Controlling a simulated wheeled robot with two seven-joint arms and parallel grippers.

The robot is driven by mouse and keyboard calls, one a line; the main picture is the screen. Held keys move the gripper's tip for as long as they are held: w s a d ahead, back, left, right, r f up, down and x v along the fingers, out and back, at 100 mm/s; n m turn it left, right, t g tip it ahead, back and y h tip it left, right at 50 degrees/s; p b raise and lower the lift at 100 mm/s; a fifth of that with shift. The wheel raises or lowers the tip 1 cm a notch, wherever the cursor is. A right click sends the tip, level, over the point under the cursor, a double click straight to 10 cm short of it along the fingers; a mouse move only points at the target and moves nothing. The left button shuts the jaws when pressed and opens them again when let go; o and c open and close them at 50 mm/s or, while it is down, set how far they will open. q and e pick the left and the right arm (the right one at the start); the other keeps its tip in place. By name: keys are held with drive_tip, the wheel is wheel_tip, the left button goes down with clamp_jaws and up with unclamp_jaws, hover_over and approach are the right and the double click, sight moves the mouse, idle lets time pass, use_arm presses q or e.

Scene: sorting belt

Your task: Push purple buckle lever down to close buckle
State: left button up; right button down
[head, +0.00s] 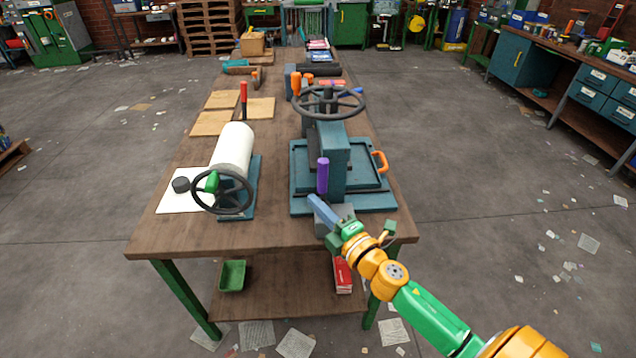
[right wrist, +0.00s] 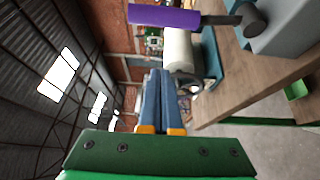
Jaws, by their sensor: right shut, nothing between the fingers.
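The purple buckle lever (head: 322,176) stands upright at the front of a teal press (head: 335,150) on the table. In the right wrist view, which is turned sideways, the purple lever (right wrist: 165,17) sits on a dark rod that joins a grey round pivot (right wrist: 252,18). My right gripper (head: 314,200) is just below and in front of the lever in the head view. Its blue fingers (right wrist: 160,75) are shut together with nothing between them, and a gap shows between their tips and the lever. The lower buckle part is partly hidden behind my gripper. My left gripper is not in view.
A white roll (head: 233,148) with a small black handwheel (head: 221,192) stands left of the press. A larger handwheel (head: 328,102) tops the press. An orange handle (head: 380,161) is at its right. The table's front edge (head: 260,250) is close to my right arm.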

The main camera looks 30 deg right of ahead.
sight(324, 187)
drive_tip(key=w+d, duration=0.3)
drive_tip(key=w, duration=0.2)
drive_tip(key=shift+w+d+p, duration=0.2)
drive_tip(key=shift+w+p, duration=0.1)
drive_tip(key=shift+f, duration=0.1)
